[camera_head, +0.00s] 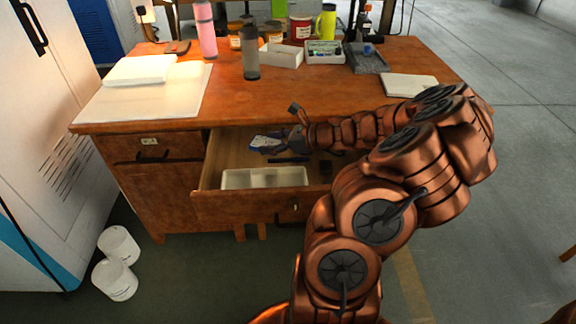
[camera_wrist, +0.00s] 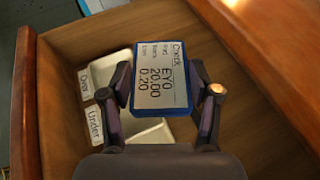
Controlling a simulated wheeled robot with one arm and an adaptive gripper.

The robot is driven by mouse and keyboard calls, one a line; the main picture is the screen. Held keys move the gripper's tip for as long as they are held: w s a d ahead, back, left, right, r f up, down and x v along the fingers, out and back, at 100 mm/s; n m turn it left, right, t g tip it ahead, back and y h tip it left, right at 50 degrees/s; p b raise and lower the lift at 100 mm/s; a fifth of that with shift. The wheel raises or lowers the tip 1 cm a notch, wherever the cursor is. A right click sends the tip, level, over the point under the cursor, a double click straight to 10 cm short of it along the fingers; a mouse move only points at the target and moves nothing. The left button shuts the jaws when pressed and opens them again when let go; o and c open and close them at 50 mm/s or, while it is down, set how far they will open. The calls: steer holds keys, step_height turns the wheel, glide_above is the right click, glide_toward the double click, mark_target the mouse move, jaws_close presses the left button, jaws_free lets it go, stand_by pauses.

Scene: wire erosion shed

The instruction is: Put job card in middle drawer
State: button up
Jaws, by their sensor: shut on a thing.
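The job card (camera_wrist: 160,78) is a small blue-edged card with a white printed face, reading "Check" and some figures. My gripper (camera_wrist: 161,88) is shut on it, with one finger at each side edge. In the head view the card (camera_head: 265,142) shows blue and white beside my gripper (camera_head: 283,143), over the open drawer. The middle drawer (camera_head: 206,178) is pulled out from the wooden desk. Its wooden floor and walls also show in the wrist view (camera_wrist: 265,130). I cannot tell whether the card touches the drawer floor.
A white tray (camera_head: 264,178) lies at the drawer's front left; labels "Over" and "Under" show by it in the wrist view. A dark object (camera_head: 289,161) lies behind it. The desk top (camera_head: 290,98) above carries bottles, trays and papers.

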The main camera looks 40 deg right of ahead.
steer(key=s+d+f+b, duration=0.1)
steer(key=s, duration=0.1)
steer(key=s+d+f+b, duration=0.1)
steer(key=s+d, duration=0.1)
steer(key=s+d+f, duration=0.1)
steer(key=s+f, duration=0.1)
steer(key=s, duration=0.1)
steer(key=shift+d+b, duration=0.3)
steer(key=shift+b, duration=0.1)
steer(key=b, duration=0.3)
glide_above(248, 165)
steer(key=shift+a+f+b, duration=0.1)
steer(key=shift+f+b, duration=0.45)
steer(key=shift+f, duration=1.25)
steer(key=shift+f, duration=0.55)
steer(key=o, duration=1.2)
steer(key=shift+c, duration=0.2)
